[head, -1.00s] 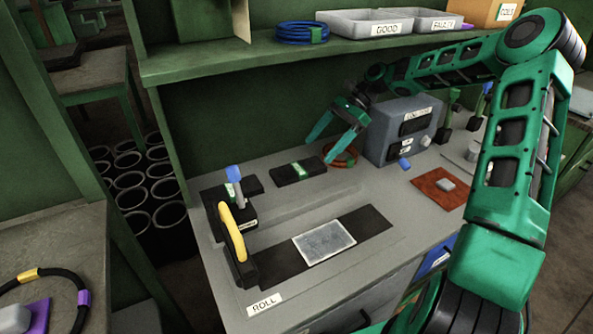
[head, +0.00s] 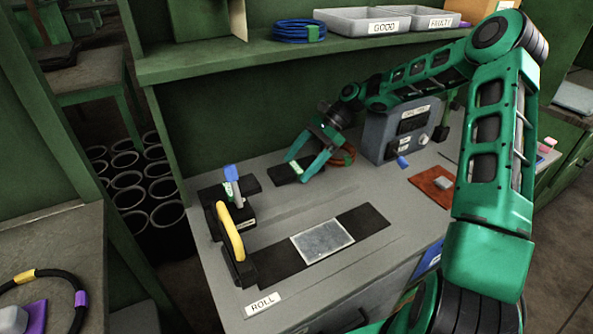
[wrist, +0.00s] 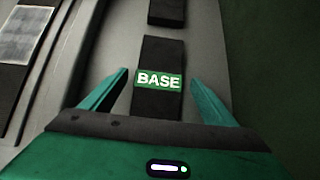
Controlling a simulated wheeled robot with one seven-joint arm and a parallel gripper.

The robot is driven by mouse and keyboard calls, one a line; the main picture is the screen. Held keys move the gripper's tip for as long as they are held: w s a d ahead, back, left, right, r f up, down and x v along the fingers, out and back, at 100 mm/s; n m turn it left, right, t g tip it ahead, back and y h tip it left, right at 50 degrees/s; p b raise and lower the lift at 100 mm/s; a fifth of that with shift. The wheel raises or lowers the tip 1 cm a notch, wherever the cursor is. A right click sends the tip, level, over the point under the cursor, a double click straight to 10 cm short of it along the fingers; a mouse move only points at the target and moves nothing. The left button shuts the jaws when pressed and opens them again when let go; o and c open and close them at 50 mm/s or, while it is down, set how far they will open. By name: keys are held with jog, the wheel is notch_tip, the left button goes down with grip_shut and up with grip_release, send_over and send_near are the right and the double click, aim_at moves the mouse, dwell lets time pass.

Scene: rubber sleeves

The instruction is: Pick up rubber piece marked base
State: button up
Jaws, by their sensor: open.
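The black rubber piece marked base (wrist: 157,106) lies flat on the bench, with a green band reading "BASE" around its middle. In the head view the same piece (head: 283,174) sits near the back of the bench, partly covered by my gripper. My gripper (head: 298,170) is open above it, its fingers pointing down. In the wrist view my open gripper (wrist: 158,80) has one finger on each side of the piece, with gaps on both sides. I cannot tell how far the fingertips are above the bench.
Another black piece (wrist: 167,12) lies just beyond the base piece. An orange-red coil (head: 343,155) and a grey box (head: 385,135) stand right of my gripper. A yellow-handled roller (head: 230,232) stands at left front. The shelf (head: 240,60) overhangs the back.

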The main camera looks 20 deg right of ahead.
jog(key=c, duration=1.3)
jog(key=shift+r, duration=0.1)
